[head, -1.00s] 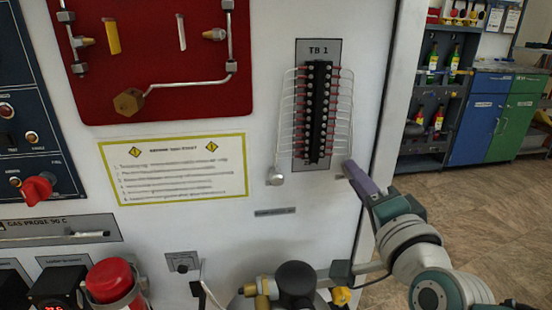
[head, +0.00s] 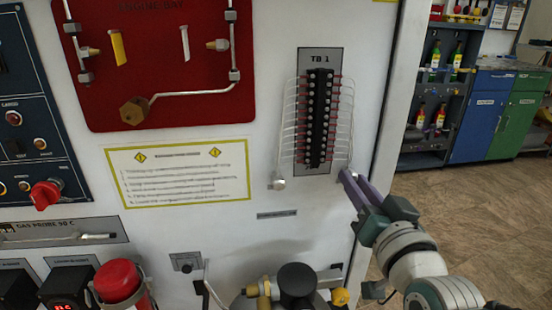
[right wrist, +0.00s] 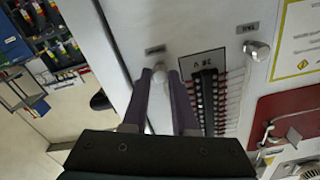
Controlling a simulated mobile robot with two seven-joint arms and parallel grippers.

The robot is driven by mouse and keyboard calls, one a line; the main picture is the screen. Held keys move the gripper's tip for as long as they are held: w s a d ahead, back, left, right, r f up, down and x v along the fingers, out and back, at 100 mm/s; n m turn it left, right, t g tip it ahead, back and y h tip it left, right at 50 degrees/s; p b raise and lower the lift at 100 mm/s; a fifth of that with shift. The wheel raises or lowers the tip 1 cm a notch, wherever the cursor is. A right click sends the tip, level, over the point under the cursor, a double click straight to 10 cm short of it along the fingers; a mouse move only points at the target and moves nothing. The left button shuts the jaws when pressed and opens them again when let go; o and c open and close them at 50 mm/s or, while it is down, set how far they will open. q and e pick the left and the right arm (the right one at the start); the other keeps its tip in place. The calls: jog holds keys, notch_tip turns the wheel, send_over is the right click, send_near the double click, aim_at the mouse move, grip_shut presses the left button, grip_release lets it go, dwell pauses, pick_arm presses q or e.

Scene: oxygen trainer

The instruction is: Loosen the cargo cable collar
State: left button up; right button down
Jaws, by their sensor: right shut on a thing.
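In the right wrist view a pale, rounded cable collar (right wrist: 160,88) stands out from the white panel. My right gripper (head: 346,174) is at the lower right corner of the TB 1 terminal block (head: 320,115). Its two purple fingers are shut on this collar, one on each side, and hide much of it in the head view. A second silvery collar (head: 279,183) is at the block's lower left; it also shows in the right wrist view (right wrist: 257,50). The small labels by both collars are too blurred to read. My left gripper is in neither view.
White wires run down both sides of the block. A yellow-edged notice (head: 180,172) and a red engine-bay panel (head: 165,60) are to the left. A gauge with brass fittings (head: 297,282) juts out below. Open floor (head: 470,220) lies right of the panel edge.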

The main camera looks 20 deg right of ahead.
jog(key=shift+n, duration=0.7)
jog(key=c, duration=0.7)
grip_release()
jog(key=shift+s, duration=0.1)
jog(key=p+v, duration=0.1)
jog(key=v, duration=0.8)
jog(key=shift+s+p, duration=0.4)
jog(key=shift+a+r, duration=0.1)
